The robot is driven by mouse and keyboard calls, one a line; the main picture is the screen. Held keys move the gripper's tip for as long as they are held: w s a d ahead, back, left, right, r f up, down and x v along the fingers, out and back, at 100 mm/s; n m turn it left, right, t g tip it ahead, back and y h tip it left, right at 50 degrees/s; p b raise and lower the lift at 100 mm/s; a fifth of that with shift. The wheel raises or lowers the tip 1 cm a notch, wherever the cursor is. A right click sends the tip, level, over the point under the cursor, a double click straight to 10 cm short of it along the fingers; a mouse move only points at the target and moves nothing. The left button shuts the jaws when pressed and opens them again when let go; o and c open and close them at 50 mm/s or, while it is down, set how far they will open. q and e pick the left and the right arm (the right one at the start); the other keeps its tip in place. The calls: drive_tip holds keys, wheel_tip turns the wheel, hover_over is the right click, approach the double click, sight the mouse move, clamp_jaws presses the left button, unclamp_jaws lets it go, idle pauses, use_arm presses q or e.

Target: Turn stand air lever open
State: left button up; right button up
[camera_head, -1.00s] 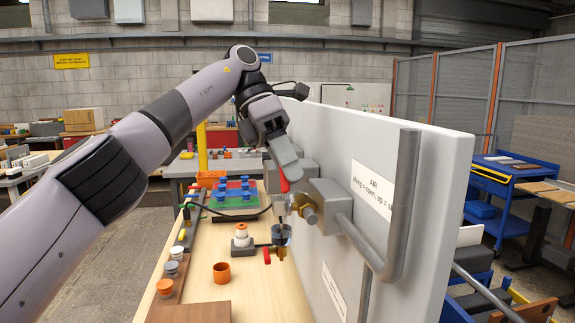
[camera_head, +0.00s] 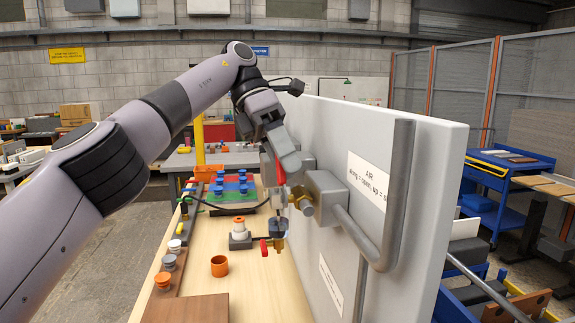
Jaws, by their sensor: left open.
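The stand is a large pale panel (camera_head: 415,150) with an AIR label (camera_head: 369,182) on its face. A grey block (camera_head: 326,194) sticks out of it and carries a brass valve fitting (camera_head: 303,205). A red lever (camera_head: 280,173) stands roughly upright above the valve, partly hidden by my gripper. My left gripper (camera_head: 284,180) comes down from above, its fingers beside the lever. It is open; whether it touches the lever I cannot tell. My right gripper is not in view.
A wooden bench (camera_head: 250,285) below holds an orange cup (camera_head: 219,266), small knobs and a part with a red handle (camera_head: 264,247). A grey bent pipe (camera_head: 396,200) stands out from the panel's front. Blue carts (camera_head: 500,185) stand to the right.

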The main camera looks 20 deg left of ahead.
use_arm(q)
drive_tip(key=shift+s+d+y, duration=0.2)
drive_tip(key=shift+d+y, duration=0.05)
drive_tip(key=shift+y, duration=0.05)
idle(0.4)
